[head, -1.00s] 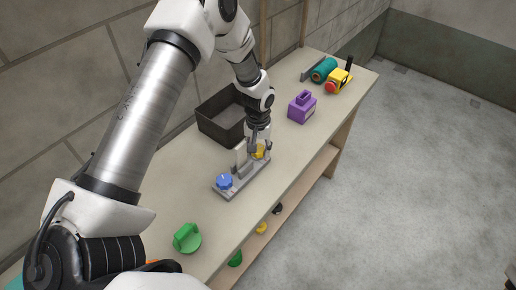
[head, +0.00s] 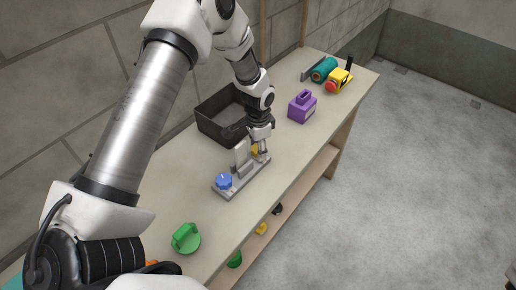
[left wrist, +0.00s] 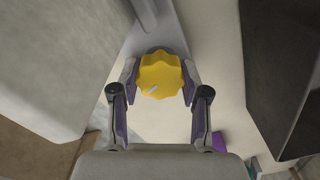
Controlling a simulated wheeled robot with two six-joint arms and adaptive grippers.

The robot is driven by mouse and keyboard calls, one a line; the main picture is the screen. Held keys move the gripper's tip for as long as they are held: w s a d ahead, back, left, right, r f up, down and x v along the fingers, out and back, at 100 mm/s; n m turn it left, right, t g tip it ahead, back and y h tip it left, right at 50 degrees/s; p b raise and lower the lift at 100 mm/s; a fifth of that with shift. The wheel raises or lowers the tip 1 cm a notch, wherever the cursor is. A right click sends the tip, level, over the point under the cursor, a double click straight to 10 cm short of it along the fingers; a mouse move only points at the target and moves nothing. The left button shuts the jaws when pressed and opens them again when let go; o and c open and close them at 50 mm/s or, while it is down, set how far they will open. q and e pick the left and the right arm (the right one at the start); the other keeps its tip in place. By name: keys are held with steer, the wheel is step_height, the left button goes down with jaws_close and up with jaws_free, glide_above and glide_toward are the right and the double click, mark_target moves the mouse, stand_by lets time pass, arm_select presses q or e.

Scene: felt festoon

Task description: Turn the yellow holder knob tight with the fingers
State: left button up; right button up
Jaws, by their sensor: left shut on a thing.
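The yellow holder knob (left wrist: 160,75) is a lobed round knob with a pale mark on its face, in the middle of the left wrist view. My left gripper (left wrist: 160,82) has a finger on each side of it and is shut on it. In the head view the gripper (head: 258,152) comes down over the yellow knob (head: 255,152), which is partly hidden by the fingers. The knob sits at the far end of a grey metal holder (head: 243,181). A blue knob (head: 223,180) sits at its near end. My right gripper is not in view.
A dark open bin (head: 213,118) stands behind the holder. A green knob-like piece (head: 186,238) lies nearer on the table. A purple block (head: 301,106), a teal roll (head: 323,69) and a yellow tool (head: 339,80) stand farther along. Several small pieces lie on the lower shelf.

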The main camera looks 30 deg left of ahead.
arm_select(q)
steer(key=shift+m, duration=2.2)
steer(key=o, duration=0.9)
steer(key=shift+r, duration=0.1)
step_height(320, 180, up, 12)
steer(key=shift+f, duration=0.1)
